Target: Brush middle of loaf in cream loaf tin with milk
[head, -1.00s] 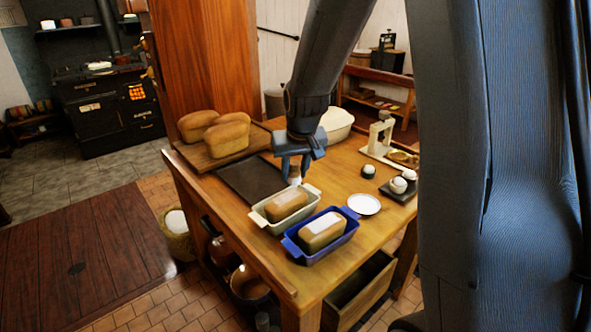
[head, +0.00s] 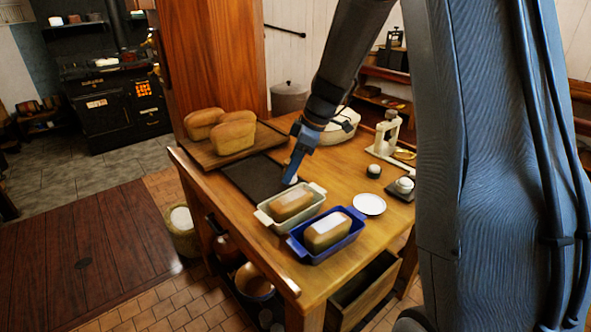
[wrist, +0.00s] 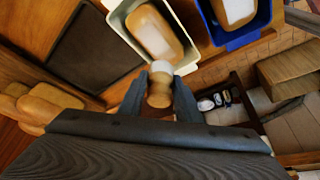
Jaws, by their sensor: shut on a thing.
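The cream loaf tin (head: 263,216) stands on the table with a brown loaf (head: 288,205) in it; a paler patch shows on the loaf's top. In the wrist view the loaf (wrist: 150,30) and the cream tin (wrist: 117,18) lie just beyond my gripper. My gripper (wrist: 160,98) is shut on a brush (wrist: 159,92) with a wooden handle and white bristles. The bristles overlap the near end of the tin; I cannot tell whether they touch the loaf. In the head view my gripper (head: 292,176) is at the tin's far end. A white dish (head: 369,204) stands to the right; its contents are unclear.
A blue loaf tin (head: 340,249) with a pale-topped loaf (head: 327,232) stands right beside the cream one. A dark tray (head: 250,178) lies behind, and several baked loaves (head: 233,137) sit on a board. Small dark pots and a stand (head: 388,135) are at the right.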

